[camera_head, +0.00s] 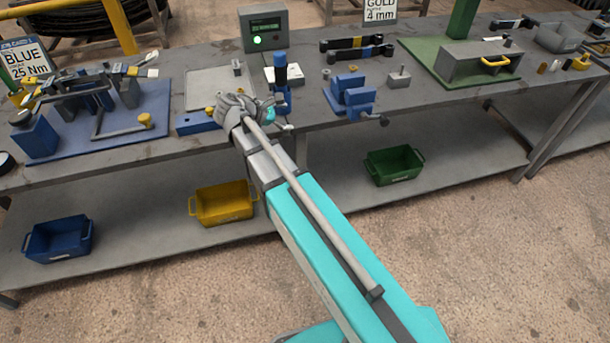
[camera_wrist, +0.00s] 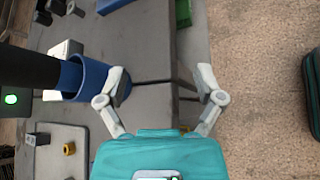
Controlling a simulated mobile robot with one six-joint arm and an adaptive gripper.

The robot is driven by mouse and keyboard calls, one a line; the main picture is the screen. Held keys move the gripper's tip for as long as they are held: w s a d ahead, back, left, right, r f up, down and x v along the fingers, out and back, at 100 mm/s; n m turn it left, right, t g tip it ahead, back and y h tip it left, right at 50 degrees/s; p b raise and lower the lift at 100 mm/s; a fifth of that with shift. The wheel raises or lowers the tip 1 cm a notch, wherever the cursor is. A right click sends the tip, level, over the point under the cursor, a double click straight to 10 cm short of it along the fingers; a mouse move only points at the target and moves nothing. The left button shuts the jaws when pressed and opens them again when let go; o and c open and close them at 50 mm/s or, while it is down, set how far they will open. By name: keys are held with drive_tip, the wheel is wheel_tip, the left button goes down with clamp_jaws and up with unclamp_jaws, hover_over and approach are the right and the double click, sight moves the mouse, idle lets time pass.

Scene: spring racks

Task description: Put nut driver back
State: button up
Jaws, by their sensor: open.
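An upright tool with a dark handle (camera_head: 280,76), which may be the nut driver, stands on the bench just behind my gripper. In the wrist view the dark handle (camera_wrist: 25,68) meets a blue cylinder (camera_wrist: 92,78) at the left; I cannot tell whether that is a holder or part of the tool. My gripper (camera_head: 268,112) is low over the front part of the bench. In the wrist view its fingers (camera_wrist: 162,78) are spread wide with nothing between them. The left finger overlaps the blue cylinder's edge; contact cannot be told.
A control box (camera_head: 265,28) with a green light stands behind. A grey tray (camera_head: 208,103) lies left, and a blue vise-like fixture (camera_head: 352,97) stands right. Yellow (camera_head: 222,203), green (camera_head: 393,165) and blue (camera_head: 58,239) bins sit on the lower shelf. The bench's front edge is close.

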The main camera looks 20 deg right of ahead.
drive_tip(key=s+f+m+g+y, duration=0.1)
drive_tip(key=s+f+m+y, duration=0.3)
drive_tip(key=s+m, duration=0.3)
drive_tip(key=s+d+f+m+g+y, duration=0.1)
drive_tip(key=s+f+m+y, duration=0.4)
drive_tip(key=s, duration=0.5)
drive_tip(key=m+g+y, duration=0.1)
drive_tip(key=m+y, duration=0.1)
drive_tip(key=m, duration=0.1)
drive_tip(key=shift+d+f+g, duration=0.2)
drive_tip(key=shift+d+g, duration=0.05)
drive_tip(key=shift+g, duration=0.05)
